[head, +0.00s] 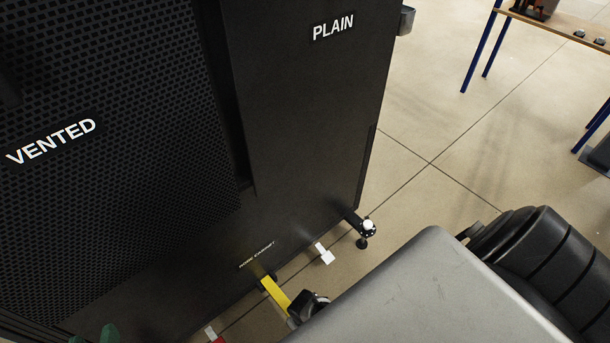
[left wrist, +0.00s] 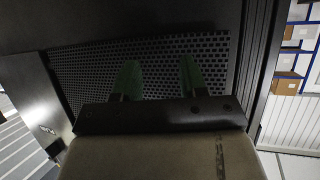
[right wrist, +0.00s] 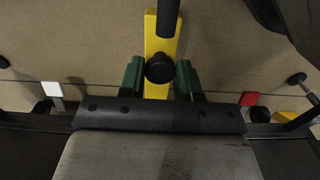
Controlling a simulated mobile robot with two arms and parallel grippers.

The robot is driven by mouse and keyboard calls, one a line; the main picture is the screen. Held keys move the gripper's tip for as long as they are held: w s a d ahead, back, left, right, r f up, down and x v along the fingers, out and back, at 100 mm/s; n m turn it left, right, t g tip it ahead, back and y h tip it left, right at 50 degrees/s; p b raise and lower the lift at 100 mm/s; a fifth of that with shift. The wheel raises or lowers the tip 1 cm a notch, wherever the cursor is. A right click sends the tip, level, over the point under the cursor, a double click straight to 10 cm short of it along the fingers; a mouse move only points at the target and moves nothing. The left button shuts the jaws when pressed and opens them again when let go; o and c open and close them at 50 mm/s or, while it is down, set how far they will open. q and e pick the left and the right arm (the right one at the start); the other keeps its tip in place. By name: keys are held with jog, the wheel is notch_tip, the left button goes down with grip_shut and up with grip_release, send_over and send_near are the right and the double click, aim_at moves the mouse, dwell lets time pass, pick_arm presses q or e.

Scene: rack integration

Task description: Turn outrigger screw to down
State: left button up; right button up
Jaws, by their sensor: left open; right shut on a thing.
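The yellow outrigger (head: 275,293) sticks out from the bottom of the dark rack cabinet (head: 300,150); it also shows in the right wrist view (right wrist: 160,30). Its screw has a black round knob (right wrist: 159,69) over the yellow bar. My right gripper (right wrist: 160,80) has its green fingers on both sides of the knob and is shut on it. In the head view my grey arm part hides this gripper. My left gripper (head: 93,337) shows only green fingertips at the bottom left. In the left wrist view it is open and empty (left wrist: 161,78), facing the perforated panel.
A levelling foot (head: 364,230) stands at the cabinet's corner. A table with blue legs (head: 480,50) is at the upper right, with open floor between.

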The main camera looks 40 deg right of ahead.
jog(key=o, duration=0.9)
jog(key=shift+o, duration=0.2)
jog(key=shift+r, duration=0.25)
notch_tip(320, 180, up, 2)
jog(key=shift+r+p, duration=0.2)
jog(key=shift+p, duration=1)
pick_arm(q)
jog(key=s+a+f+g+y+p, duration=0.1)
jog(key=s+a+f+g+p, duration=0.1)
jog(key=s+g, duration=0.35)
jog(key=s+a+f+g+y+p, duration=0.1)
jog(key=s+a+f+g+y, duration=0.1)
jog(key=s+g, duration=0.3)
pick_arm(e)
notch_tip(320, 180, up, 4)
jog(key=shift+f, duration=0.1)
jog(key=shift+r+p, duration=0.65)
jog(key=shift+r, duration=0.2)
pick_arm(q)
jog(key=p+x, duration=0.1)
jog(key=x, duration=0.8)
jog(key=shift+s+d+f, duration=0.15)
jog(key=shift+s+d, duration=0.05)
jog(key=shift+s, duration=0.1)
pick_arm(e)
jog(key=shift+r, duration=1.2)
